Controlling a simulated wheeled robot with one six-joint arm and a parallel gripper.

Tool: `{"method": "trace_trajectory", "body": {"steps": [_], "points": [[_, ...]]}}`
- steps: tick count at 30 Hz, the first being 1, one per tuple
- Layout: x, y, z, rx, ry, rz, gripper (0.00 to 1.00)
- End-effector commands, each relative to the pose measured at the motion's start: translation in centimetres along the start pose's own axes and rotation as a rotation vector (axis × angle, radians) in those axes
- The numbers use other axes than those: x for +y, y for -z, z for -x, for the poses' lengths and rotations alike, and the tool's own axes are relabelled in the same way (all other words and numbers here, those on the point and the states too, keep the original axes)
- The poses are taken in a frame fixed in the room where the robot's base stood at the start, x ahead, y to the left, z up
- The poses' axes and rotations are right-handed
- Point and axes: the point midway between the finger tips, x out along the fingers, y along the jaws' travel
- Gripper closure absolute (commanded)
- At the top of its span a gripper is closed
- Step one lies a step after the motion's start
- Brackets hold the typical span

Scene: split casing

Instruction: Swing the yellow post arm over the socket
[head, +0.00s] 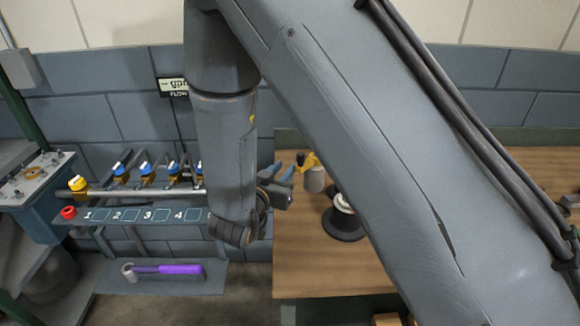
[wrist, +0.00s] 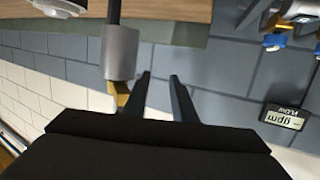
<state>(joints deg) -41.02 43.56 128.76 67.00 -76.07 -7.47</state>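The yellow post arm (head: 304,162) shows just right of my gripper in the head view, beside a grey cylinder (head: 315,180). In the wrist view a piece of yellow arm (wrist: 123,94) shows at the end of the grey cylinder (wrist: 121,52), left of my fingers and partly hidden by my gripper body. A round black base with a white top, likely the socket (head: 344,224), stands on the bench, partly behind my arm. My gripper (head: 280,173) is open; in the wrist view its two fingers (wrist: 161,95) are apart with only wall between them.
The wooden bench (head: 310,265) is mostly bare in front. Left of it is a rack with numbered places (head: 140,215) and several blue-and-orange valves (head: 146,172). A purple-handled tool (head: 170,269) lies on a lower shelf. A gpm display (head: 173,87) hangs on the wall.

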Motion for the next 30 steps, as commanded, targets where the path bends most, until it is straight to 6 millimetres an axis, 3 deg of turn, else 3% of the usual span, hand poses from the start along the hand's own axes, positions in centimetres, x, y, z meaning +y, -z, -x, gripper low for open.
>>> {"method": "trace_trajectory", "body": {"steps": [6, 30], "points": [[0.3, -0.5, 1.0, -0.005, -0.004, 0.002, 0.76], [0.3, -0.8, 1.9, -0.008, -0.005, 0.003, 0.76]]}}
